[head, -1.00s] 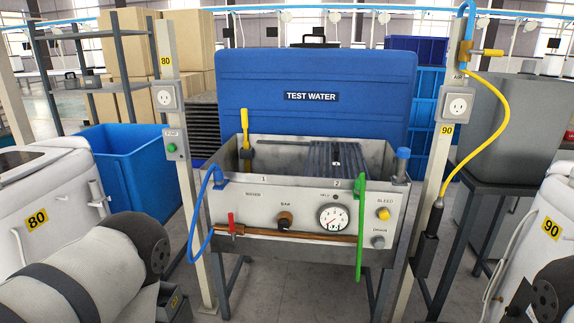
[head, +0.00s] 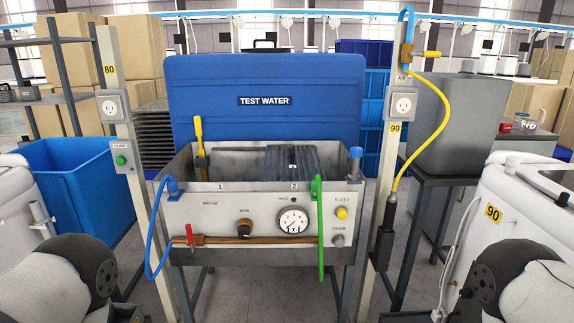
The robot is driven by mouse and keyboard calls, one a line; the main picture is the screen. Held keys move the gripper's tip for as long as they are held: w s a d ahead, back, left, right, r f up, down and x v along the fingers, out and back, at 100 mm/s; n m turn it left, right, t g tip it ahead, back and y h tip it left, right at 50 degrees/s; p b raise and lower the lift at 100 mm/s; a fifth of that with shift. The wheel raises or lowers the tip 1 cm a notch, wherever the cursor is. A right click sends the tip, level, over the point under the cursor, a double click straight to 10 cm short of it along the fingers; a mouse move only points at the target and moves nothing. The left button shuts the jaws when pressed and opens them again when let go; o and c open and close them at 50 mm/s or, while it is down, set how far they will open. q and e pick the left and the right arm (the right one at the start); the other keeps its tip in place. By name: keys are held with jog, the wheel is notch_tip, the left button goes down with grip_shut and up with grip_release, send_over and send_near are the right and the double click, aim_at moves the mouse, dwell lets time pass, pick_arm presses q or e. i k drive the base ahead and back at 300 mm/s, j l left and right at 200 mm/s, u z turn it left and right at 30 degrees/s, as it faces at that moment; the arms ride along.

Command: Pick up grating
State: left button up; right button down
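The grating (head: 292,158) is a dark slatted panel in the right half of an open metal test tank (head: 225,205). It lies at about the height of the tank's rim, with a small pale mark on it. How it is supported underneath is hidden. Parts of my two arms show in the lower left and lower right corners, well apart from the tank. Neither gripper is in view, and nothing touches the grating.
A blue TEST WATER container (head: 262,125) stands behind the tank. A yellow handle (head: 199,130) rises inside it on the left. Green (head: 320,235) and blue (head: 148,240) hoses hang at the front. Posts (head: 125,150) and (head: 385,190) flank the tank. Floor shows below it.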

aim_at(292, 152)
jog(key=i+j+z, duration=0.5)
jog(key=j, duration=0.3)
jog(key=i+j+z, duration=0.25)
jog(key=j, duration=0.2)
